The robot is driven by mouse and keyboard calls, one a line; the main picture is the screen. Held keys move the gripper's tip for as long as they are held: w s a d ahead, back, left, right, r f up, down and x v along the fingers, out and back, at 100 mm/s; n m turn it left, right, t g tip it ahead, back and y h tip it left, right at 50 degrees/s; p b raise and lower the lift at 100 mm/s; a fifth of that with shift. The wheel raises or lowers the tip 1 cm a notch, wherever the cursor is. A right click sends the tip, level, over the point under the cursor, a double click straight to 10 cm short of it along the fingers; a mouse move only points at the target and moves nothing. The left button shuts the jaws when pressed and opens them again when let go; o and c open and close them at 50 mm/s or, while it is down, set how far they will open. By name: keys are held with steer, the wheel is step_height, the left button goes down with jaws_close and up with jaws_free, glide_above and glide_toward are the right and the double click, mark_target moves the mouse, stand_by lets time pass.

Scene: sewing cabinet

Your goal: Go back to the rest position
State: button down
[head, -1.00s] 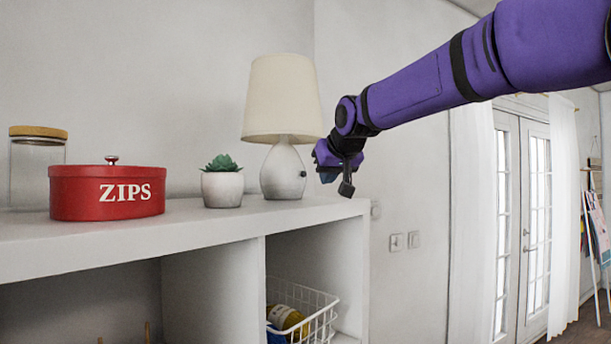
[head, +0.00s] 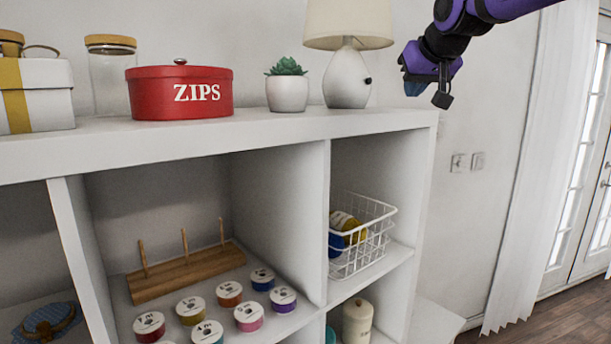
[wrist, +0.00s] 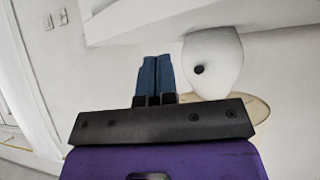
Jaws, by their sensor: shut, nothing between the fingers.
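My gripper (head: 413,87) hangs in the air at the right end of the cabinet's top, to the right of the table lamp (head: 347,77). In the wrist view the blue fingers of my gripper (wrist: 155,75) are together with nothing between them. The lamp's white base (wrist: 213,62) with its dark knob shows just to the right of the fingers there, apart from them as far as I can tell.
The white cabinet (head: 385,121) carries a red ZIPS tin (head: 180,95), a potted succulent (head: 287,92), a glass jar (head: 111,82) and a white box (head: 35,93). Below are a wooden peg rack (head: 185,272), several spools and a wire basket (head: 362,245).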

steer(key=s+d+f+g, duration=0.1)
steer(key=s+f, duration=0.5)
steer(key=s, duration=0.4)
steer(key=s+d+f+g, duration=0.2)
steer(key=s+f, duration=0.5)
steer(key=s, duration=0.4)
steer(key=s+d+f+m+g+h, duration=0.1)
steer(key=s+f+g, duration=0.1)
steer(key=s+f, duration=0.5)
steer(key=s, duration=0.3)
steer(key=shift+s+d, duration=0.2)
steer(key=shift+d, duration=0.2)
